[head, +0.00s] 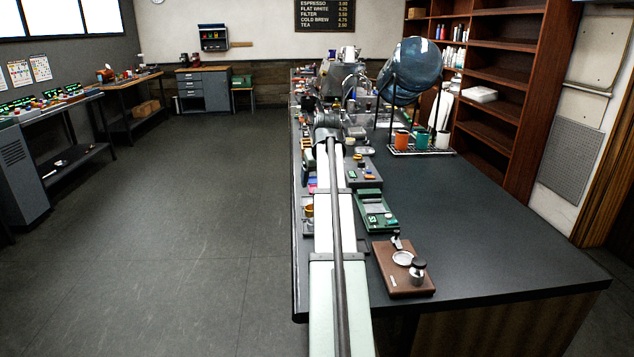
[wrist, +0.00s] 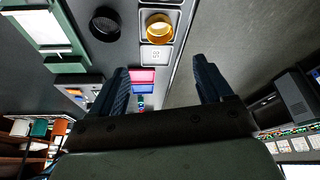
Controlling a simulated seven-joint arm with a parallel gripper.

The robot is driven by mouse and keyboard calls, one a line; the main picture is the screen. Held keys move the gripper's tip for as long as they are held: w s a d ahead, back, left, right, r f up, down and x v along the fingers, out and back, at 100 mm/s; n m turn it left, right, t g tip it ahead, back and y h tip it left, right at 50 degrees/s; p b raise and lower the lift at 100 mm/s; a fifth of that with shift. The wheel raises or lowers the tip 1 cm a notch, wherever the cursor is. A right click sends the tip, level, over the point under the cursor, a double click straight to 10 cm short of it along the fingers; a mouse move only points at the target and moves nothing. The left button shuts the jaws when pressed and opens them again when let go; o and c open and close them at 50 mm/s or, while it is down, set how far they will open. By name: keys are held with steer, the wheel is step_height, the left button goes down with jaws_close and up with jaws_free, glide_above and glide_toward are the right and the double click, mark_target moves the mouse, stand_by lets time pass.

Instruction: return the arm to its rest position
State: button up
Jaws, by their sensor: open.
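My arm (head: 335,220) stretches from the bottom of the head view along the left edge of the dark counter (head: 480,210). Its far end is among the items in the middle of the counter, and my gripper cannot be made out there. In the wrist view my gripper (wrist: 161,72) shows two dark blue ridged fingers spread wide apart, with nothing held between them. The fingers straddle the counter's edge in that picture. Past the fingertips lie a brass ring-shaped cup (wrist: 157,28), a black round part (wrist: 105,24) and a small marked plate (wrist: 156,55).
A green scale-like device (head: 376,212) and a brown board (head: 404,268) with metal parts lie right of my arm. A rack with cups (head: 422,150) stands under a big blue tank (head: 411,68). The counter's near right is clear. Open floor (head: 190,210) lies left.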

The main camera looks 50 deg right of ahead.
stand_by(0.5)
steer(key=w+a+f+n+y, duration=0.1)
steer(key=w+a+f, duration=0.3)
steer(key=a+f, duration=0.3)
steer(key=w+a+f, duration=0.3)
steer(key=a+f, duration=0.4)
steer(key=s+a+f+n+g, duration=0.1)
steer(key=s+a+f, duration=0.1)
steer(key=a+f, duration=0.85)
steer(key=s+a+f+n+g+y, duration=0.1)
steer(key=a+f+n, duration=0.1)
steer(key=a+f, duration=0.8)
steer(key=s+a+f+n+g, duration=0.15)
steer(key=a+f, duration=0.45)
steer(key=a, duration=0.9)
steer(key=s+a+f, duration=0.5)
steer(key=s+a, duration=0.1)
steer(key=a, duration=0.2)
steer(key=s+f+g, duration=0.3)
steer(key=s+f, duration=0.7)
steer(key=s, duration=0.4)
steer(key=s+f+g, duration=0.4)
steer(key=s+f, duration=0.6)
steer(key=s, duration=0.5)
steer(key=shift+s+d+f, duration=0.15)
steer(key=shift+d, duration=0.05)
steer(key=shift+n, duration=0.25)
